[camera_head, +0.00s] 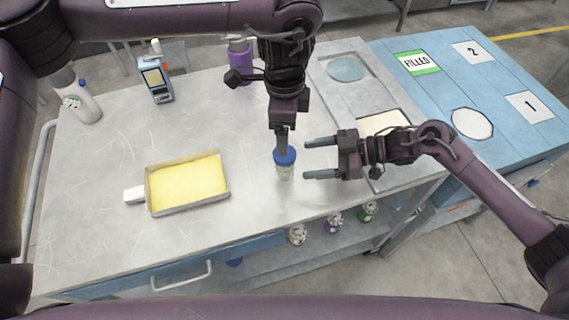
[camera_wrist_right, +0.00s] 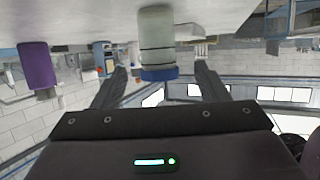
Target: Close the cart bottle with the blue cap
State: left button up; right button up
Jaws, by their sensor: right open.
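The cart bottle (camera_head: 285,173), small and pale, stands upright near the front of the metal worktop. The blue cap (camera_head: 285,156) sits at its top; whether it is fully seated I cannot tell. My left gripper (camera_head: 282,148) points straight down with its fingertips at the cap; its fingers overlap in this view, so their opening is hidden. My right gripper (camera_head: 306,159) is open, to the right of the bottle, with its fingers pointing at it. In the right wrist view, which is upside down, the bottle (camera_wrist_right: 157,32) and blue cap (camera_wrist_right: 160,73) appear ahead between the open fingers.
A yellow-filled tray (camera_head: 187,185) lies left of the bottle. A white bottle (camera_head: 80,103), a handheld-looking device (camera_head: 157,84) and a purple bottle (camera_head: 240,68) stand farther back. A blue table (camera_head: 440,90) with a FILLED sign is at right. Several bottles (camera_head: 335,223) are on the lower shelf.

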aim_at(284, 164)
pick_arm(q)
jog(key=shift+w+f, duration=0.1)
jog(key=shift+w, duration=0.1)
pick_arm(e)
jog(key=shift+x, duration=3.95)
jog(key=shift+w+f, duration=0.1)
jog(key=shift+w, duration=0.05)
jog(key=c, duration=1.5)
pick_arm(q)
jog(key=shift+c, duration=1)
pick_arm(e)
grip_shut()
pick_arm(q)
jog(key=m, duration=0.4)
jog(key=shift+m, duration=0.3)
jog(key=m, duration=0.4)
jog(key=shift+r+m, duration=0.25)
jog(key=shift+m, duration=0.05)
jog(key=shift+f, duration=4)
